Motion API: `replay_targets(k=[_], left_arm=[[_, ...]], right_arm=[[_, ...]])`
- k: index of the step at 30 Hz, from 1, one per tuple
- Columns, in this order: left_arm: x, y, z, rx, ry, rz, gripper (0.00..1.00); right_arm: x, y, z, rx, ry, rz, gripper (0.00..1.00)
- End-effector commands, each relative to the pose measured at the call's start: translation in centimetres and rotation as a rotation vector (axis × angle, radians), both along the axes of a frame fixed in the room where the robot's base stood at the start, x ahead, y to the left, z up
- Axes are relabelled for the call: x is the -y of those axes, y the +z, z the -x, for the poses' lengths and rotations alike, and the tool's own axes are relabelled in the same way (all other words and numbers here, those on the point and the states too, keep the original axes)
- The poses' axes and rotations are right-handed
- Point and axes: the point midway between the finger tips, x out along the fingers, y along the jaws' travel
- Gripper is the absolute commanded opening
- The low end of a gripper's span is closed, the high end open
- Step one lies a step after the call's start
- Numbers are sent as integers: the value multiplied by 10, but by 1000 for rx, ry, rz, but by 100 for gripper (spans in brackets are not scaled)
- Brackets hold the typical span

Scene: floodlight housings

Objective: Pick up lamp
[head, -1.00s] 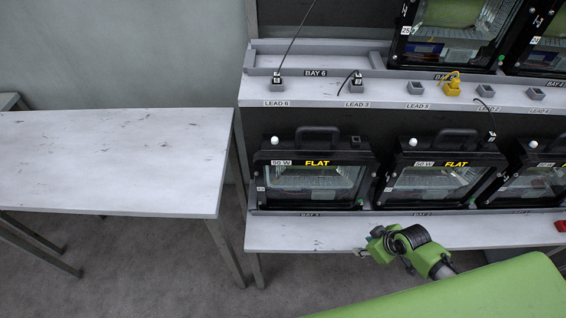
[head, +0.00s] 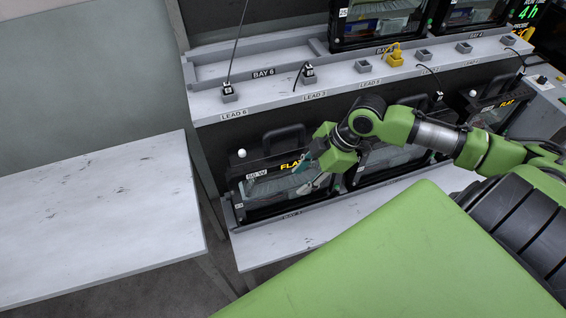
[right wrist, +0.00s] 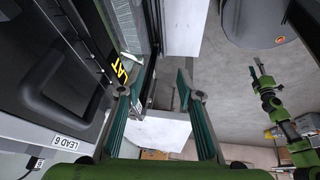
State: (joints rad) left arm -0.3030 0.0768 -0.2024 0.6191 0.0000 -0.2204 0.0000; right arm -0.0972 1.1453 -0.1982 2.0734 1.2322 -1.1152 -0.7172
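Black floodlight lamps stand in a row on the lower shelf. The leftmost lamp (head: 246,205), marked "50 W" and "FLAT", has a black top handle (head: 284,139) and a glass front. In the right wrist view its black housing and handle (right wrist: 62,95) fill the left side. My right gripper (head: 300,180) is in front of this lamp's right part and partly hides it. Its fingers (right wrist: 157,88) are apart with nothing held between them; whether one touches the lamp is unclear. My left gripper (right wrist: 260,68) shows small at the right wrist view's right, its opening unclear.
An upper ledge (head: 205,104) carries grey lead sockets and a yellow plug (head: 394,54). More lamps stand above and to the right, the nearest (head: 385,160) partly behind my right arm. A bare white table (head: 100,215) is at the left.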

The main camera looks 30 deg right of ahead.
Motion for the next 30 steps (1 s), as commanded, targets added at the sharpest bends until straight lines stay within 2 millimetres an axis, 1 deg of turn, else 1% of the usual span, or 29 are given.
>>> replay_targets(k=[1, 2, 5, 6, 10, 12, 15, 18, 20, 30], left_arm=[[0, 0, 1, -1, 1, 1, 40], [0, 0, 1, -1, 1, 1, 40], [-1, 0, 0, 0, 2, -1, 40], [-1, 0, -1, 1, 3, -1, 40], [-4, 0, -4, 6, 4, -4, 40], [-4, 0, -5, 7, 4, -4, 40], [-4, 0, -5, 7, 4, -4, 40], [-4, 1, -5, 7, 3, -4, 40], [-4, 2, -5, 7, 3, -4, 40], [-3, 11, -4, 6, 0, -4, 40]], right_arm=[[9, 15, -5, 12, 29, 14, 33], [13, 23, -7, 16, 45, 17, 33], [32, 56, -19, 43, 84, 27, 33], [40, 70, -25, 58, 95, 29, 33], [61, 118, -40, 108, 119, 36, 33], [68, 138, -46, 132, 124, 37, 33], [74, 158, -51, 156, 126, 37, 33], [76, 167, -53, 168, 129, 35, 33], [75, 167, -54, 169, 129, 31, 33], [64, 146, -65, 170, 128, 27, 33]])
